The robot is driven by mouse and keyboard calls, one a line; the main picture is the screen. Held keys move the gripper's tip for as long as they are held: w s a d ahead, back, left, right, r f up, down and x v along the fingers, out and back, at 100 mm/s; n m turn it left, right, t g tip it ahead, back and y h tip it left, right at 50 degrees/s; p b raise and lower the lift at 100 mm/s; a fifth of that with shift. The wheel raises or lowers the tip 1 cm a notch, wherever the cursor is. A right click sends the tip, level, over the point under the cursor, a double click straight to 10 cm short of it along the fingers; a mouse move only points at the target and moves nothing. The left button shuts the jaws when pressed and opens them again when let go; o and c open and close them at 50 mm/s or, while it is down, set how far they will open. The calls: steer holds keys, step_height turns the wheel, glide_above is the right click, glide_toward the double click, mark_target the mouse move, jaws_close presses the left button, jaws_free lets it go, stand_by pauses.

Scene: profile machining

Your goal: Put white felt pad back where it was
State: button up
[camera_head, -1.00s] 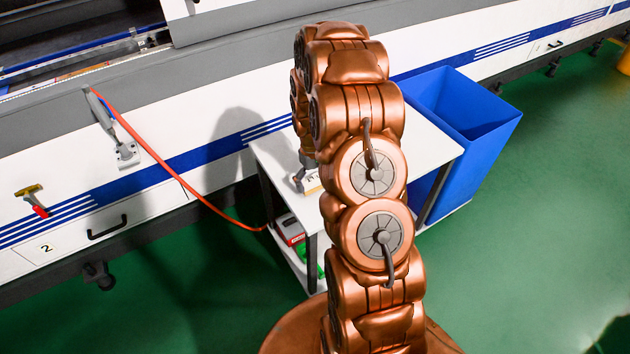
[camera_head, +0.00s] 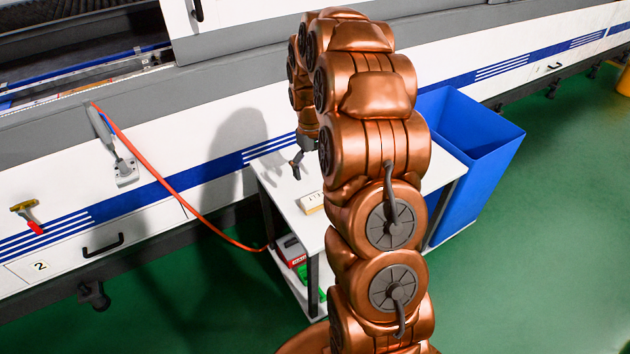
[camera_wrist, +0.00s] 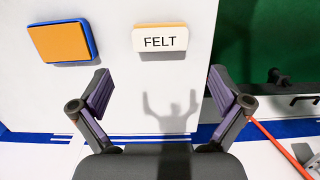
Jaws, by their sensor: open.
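The white felt pad (camera_wrist: 158,36), with a FELT label and a pale yellow edge, lies on the white table top. In the head view it is a small block (camera_head: 311,203) near the table's left part. My gripper (camera_wrist: 159,76) is open, and nothing is between its fingers. In the wrist view the pad is ahead of the fingertips, apart from them. In the head view my gripper (camera_head: 297,170) is above the table, just left of and beyond the pad. My arm hides part of the table.
An orange pad with a blue base (camera_wrist: 63,41) lies beside the felt pad in the wrist view. The white table (camera_head: 282,190) stands against the long machine, with a blue bin (camera_head: 463,120) to its right. A red hose (camera_head: 160,175) runs down to the left of the table.

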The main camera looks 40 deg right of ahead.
steer(key=s+a+r, duration=1)
steer(key=s+a, duration=0.2)
steer(key=a, duration=0.1)
steer(key=s+a, duration=0.4)
steer(key=s, duration=0.5)
steer(key=s+a+r+n, duration=0.1)
steer(key=s+a, duration=0.3)
steer(key=s, duration=0.6)
steer(key=shift+s+r, duration=0.15)
steer(key=shift+r, duration=0.1)
steer(key=shift+a+r, duration=0.1)
steer(key=shift+r, duration=0.05)
